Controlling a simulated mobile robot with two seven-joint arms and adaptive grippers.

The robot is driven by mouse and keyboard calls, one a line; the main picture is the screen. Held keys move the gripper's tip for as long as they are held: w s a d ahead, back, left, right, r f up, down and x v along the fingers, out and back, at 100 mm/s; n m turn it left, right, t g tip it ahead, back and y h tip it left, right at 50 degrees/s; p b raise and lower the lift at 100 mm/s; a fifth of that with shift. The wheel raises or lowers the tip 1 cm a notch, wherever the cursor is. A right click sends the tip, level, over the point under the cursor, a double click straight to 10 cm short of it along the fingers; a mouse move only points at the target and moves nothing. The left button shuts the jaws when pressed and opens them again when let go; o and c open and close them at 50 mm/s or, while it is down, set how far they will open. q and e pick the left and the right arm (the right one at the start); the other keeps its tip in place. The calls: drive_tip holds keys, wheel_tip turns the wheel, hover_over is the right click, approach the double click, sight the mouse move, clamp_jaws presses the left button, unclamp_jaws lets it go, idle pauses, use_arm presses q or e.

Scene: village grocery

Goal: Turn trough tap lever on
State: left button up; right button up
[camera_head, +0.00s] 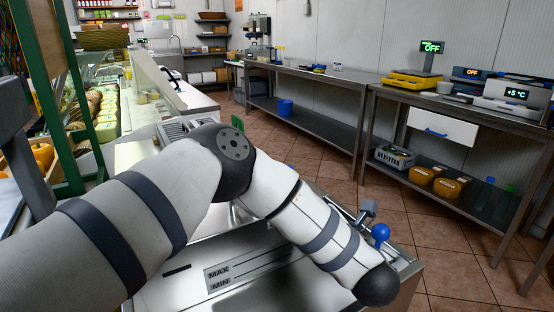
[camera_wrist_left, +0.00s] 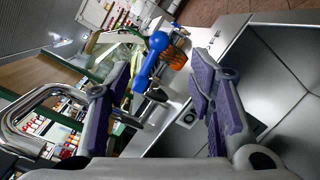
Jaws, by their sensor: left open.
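The tap lever is blue with a round knob. In the head view its knob (camera_head: 380,232) stands near the right rim of the steel trough (camera_head: 250,262), which has MAX and MIN marks. In the left wrist view the lever (camera_wrist_left: 151,62) shows in the gap between the fingers. My left gripper (camera_wrist_left: 160,72) is open, with purple pads on either side of the lever in the picture. I cannot tell whether a pad touches it. In the head view my own forearm hides part of the trough, and I cannot make out the gripper clearly. My right gripper is out of view.
A bent chrome pipe (camera_wrist_left: 28,120) is at the left in the wrist view. Steel tables (camera_head: 320,76) with scales (camera_head: 412,79) stand along the back and right. A glass display counter (camera_head: 165,85) is at the left. The tiled floor (camera_head: 300,160) between is clear.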

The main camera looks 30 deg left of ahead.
use_arm(q)
drive_tip(key=x, duration=1.2)
drive_tip(key=shift+r+b, duration=0.15)
drive_tip(key=shift+b, duration=0.2)
drive_tip(key=shift+c, duration=0.4)
clamp_jaws()
